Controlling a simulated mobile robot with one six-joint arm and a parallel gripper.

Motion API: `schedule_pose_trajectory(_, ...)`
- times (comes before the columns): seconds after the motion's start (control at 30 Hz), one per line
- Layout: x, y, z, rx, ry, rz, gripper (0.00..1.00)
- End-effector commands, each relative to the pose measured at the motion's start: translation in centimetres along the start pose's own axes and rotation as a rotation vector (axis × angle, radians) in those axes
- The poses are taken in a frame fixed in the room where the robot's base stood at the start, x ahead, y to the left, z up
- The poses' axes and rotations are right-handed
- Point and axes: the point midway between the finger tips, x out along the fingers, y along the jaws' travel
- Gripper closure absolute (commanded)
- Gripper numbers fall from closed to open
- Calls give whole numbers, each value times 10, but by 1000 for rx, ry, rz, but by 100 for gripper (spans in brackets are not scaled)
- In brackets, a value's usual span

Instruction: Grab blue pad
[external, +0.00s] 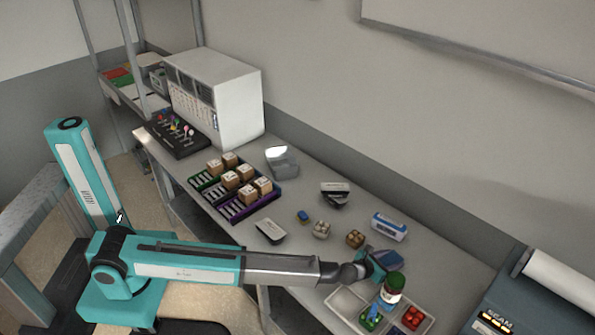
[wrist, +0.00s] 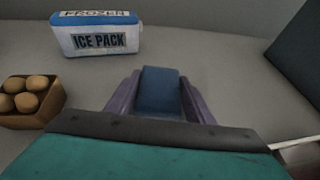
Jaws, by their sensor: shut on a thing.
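The blue pad (wrist: 160,92) is between the two purple fingers of my gripper (wrist: 160,100) in the wrist view. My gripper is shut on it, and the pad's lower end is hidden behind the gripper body. In the external view my gripper (external: 378,262) is over the right part of the bench, and a dark blue piece (external: 389,257) shows at its tip. I cannot tell whether the pad touches the bench.
The ice pack (external: 388,226) lies just behind my gripper. A small brown box (external: 355,239) is to its left. A jar with a green lid (external: 394,285) and a divided tray (external: 347,303) are in front. A dark scanner-like machine (external: 530,300) stands at right.

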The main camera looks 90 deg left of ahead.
Motion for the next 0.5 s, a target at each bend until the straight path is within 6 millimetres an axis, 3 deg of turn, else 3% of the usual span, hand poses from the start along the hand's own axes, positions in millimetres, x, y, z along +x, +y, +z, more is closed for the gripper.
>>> schedule_pose_trajectory(0.5,-6,0,13,-1,-1,0,74)
